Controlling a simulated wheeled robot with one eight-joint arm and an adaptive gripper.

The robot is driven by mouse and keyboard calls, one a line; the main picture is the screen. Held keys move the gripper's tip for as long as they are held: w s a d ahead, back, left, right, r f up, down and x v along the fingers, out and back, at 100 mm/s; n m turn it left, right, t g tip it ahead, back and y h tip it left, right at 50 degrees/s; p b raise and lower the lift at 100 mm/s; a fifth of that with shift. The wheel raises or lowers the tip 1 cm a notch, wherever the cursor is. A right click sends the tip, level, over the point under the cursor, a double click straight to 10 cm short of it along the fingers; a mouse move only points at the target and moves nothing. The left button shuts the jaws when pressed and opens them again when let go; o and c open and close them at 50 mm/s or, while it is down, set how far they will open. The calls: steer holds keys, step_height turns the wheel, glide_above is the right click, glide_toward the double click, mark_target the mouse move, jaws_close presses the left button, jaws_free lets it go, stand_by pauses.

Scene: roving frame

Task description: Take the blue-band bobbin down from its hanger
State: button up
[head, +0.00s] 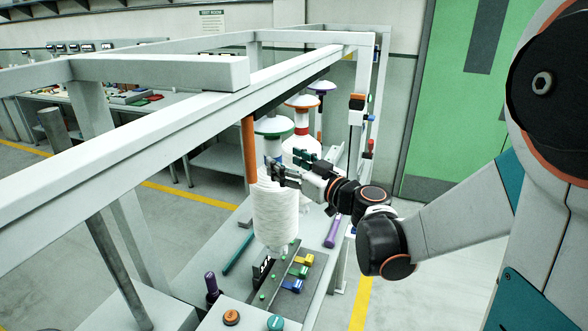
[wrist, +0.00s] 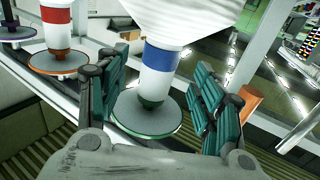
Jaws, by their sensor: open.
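The blue-band bobbin hangs below a green-rimmed hanger disc (head: 273,125), its large white yarn body (head: 275,212) pointing down in the head view. The wrist view looks at it inverted, showing the blue band (wrist: 159,66) on the white neck and the green-rimmed disc (wrist: 146,118) at the bottom. My gripper (head: 286,168) is at the neck, between the disc and the yarn. In the wrist view my gripper (wrist: 160,85) is open, one teal finger pad on each side of the neck. A gap shows on both sides near the band; contact is not visible.
A red-band bobbin (wrist: 57,28) hangs beside it under an orange-rimmed disc (head: 303,101), with a purple-rimmed disc (head: 322,86) beyond. The grey overhead beam (head: 200,103) and an orange post (head: 249,150) are close. Below is a bench with a purple-capped bottle (head: 211,284) and colored clips.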

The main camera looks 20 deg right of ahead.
mark_target(279, 156)
steer(key=shift+x, duration=3.05)
steer(key=shift+c, duration=0.5)
jaws_close()
steer(key=shift+r+p, duration=0.3)
steer(key=shift+r, duration=0.15)
steer(key=shift+f, duration=0.15)
steer(key=shift+f+b, duration=4.7)
steer(key=shift+f, duration=0.55)
